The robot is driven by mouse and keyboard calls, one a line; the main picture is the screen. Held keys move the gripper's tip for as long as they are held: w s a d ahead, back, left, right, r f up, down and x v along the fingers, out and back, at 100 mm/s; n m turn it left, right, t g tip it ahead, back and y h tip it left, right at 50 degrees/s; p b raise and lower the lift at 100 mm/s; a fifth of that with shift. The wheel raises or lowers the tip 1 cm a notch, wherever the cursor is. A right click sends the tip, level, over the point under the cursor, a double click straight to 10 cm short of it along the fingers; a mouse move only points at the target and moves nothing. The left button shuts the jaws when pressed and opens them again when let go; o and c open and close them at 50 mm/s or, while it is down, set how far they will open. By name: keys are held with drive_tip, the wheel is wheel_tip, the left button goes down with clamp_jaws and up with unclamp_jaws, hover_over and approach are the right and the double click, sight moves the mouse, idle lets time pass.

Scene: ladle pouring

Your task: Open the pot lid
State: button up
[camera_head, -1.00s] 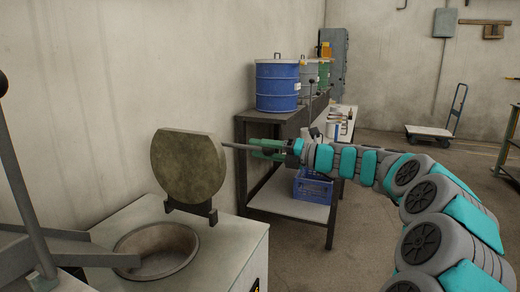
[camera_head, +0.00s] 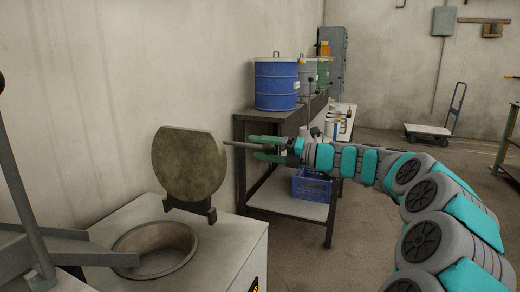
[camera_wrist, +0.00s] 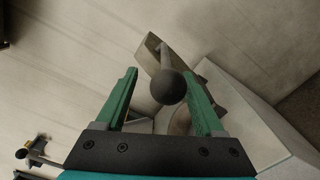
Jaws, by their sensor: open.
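The pot lid (camera_head: 188,165) is a thick round plate standing upright on its hinge behind the pot opening (camera_head: 158,248), which is uncovered. The lid's thin rod handle (camera_head: 237,146) sticks out to the right. In the wrist view the handle's dark ball end (camera_wrist: 167,87) lies between the green fingers, and the lid (camera_wrist: 147,52) is partly hidden behind it. My gripper (camera_head: 252,147) is open around the handle, with one finger on each side; it also shows in the wrist view (camera_wrist: 161,75). A visible gap separates the fingers from the ball.
The pot is set in a pale block (camera_head: 235,250) against the wall. A dark shelf table (camera_head: 285,205) behind my gripper carries a blue drum (camera_head: 277,85) and holds a blue crate (camera_head: 312,185). A grey metal chute (camera_head: 60,250) is at the left. Open floor lies to the right.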

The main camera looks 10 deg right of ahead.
drive_tip(key=v, duration=0.7)
drive_tip(key=shift+s+d, duration=0.1)
drive_tip(key=shift+d, duration=0.1)
drive_tip(key=s+a+f+n+g+h, duration=0.1)
drive_tip(key=s+a+f+n+g, duration=0.25)
drive_tip(key=s+a+n, duration=0.4)
drive_tip(key=s+a+f+n+g+h, duration=0.1)
drive_tip(key=s+a+f+n+g, duration=0.3)
drive_tip(key=a, duration=0.6)
drive_tip(key=s+a+f+n+g+h, duration=0.1)
drive_tip(key=s+a+f+n+h, duration=0.15)
drive_tip(key=s+n, duration=0.3)
drive_tip(key=s+a+f+n+g+h, duration=0.1)
drive_tip(key=s+a+f+n+g, duration=0.1)
drive_tip(key=s+f+n, duration=0.4)
drive_tip(key=s+d+f+n+h, duration=0.3)
drive_tip(key=s+d+n, duration=0.1)
drive_tip(key=s, duration=0.3)
drive_tip(key=s+d+f+n+g+h, duration=0.1)
drive_tip(key=s+d+f+n+h, duration=0.2)
drive_tip(key=s+n, duration=0.3)
drive_tip(key=s+d+f+n+g+h, duration=0.1)
drive_tip(key=s+d+f+n+h, duration=0.2)
drive_tip(key=s, duration=0.5)
drive_tip(key=d+f+n, duration=0.1)
drive_tip(key=d, duration=0.1)
drive_tip(key=shift+s+d+n, duration=0.3)
drive_tip(key=shift+s+n, duration=0.1)
